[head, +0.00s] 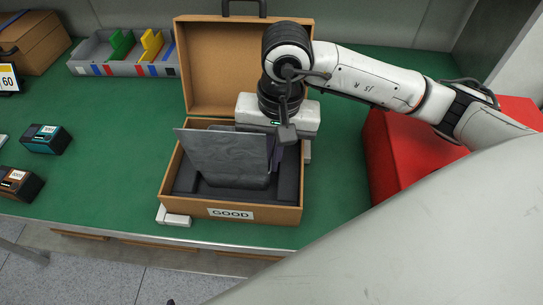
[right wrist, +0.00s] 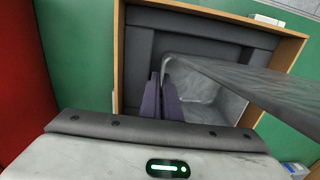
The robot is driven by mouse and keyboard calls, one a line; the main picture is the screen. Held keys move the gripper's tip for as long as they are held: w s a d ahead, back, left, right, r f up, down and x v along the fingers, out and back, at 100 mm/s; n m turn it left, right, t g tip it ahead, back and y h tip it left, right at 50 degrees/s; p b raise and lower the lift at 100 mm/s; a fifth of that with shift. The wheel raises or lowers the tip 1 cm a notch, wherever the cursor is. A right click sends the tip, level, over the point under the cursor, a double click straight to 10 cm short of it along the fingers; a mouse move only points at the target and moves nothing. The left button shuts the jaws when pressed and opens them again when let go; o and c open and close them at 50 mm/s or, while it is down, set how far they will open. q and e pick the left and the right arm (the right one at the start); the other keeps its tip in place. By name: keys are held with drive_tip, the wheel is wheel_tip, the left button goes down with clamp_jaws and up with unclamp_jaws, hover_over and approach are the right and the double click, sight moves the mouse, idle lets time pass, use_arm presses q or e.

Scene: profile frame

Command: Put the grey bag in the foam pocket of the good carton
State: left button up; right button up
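The good carton (head: 232,224) stands open on the green table, its lid raised behind it and a GOOD label on its front. Dark foam (head: 286,183) lines it; the foam also shows in the right wrist view (right wrist: 190,22). The grey bag (head: 222,152), a flat grey sheet, stands upright and slightly tilted over the foam pocket, its left corner near the carton's left wall. My right gripper (head: 275,158) is over the carton at the bag's right edge. In the right wrist view its fingers (right wrist: 166,98) are close together on the end of the bag (right wrist: 245,80). The bag's lower edge is unclear. My left gripper is out of view.
A red box (head: 398,155) is right of the carton. A grey bin (head: 122,69) with coloured dividers stands at the back left. Small devices (head: 46,139) and a brown box (head: 35,40) are at the left. White blocks (head: 173,216) sit at the carton's edges.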

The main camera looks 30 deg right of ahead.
drive_tip(key=o, duration=0.4)
drive_tip(key=shift+c, duration=0.2)
wheel_tip(320, 180, up, 12)
drive_tip(key=shift+s+d+r+p, duration=0.2)
drive_tip(key=shift+s+d+p, duration=0.1)
drive_tip(key=shift+d+p, duration=0.1)
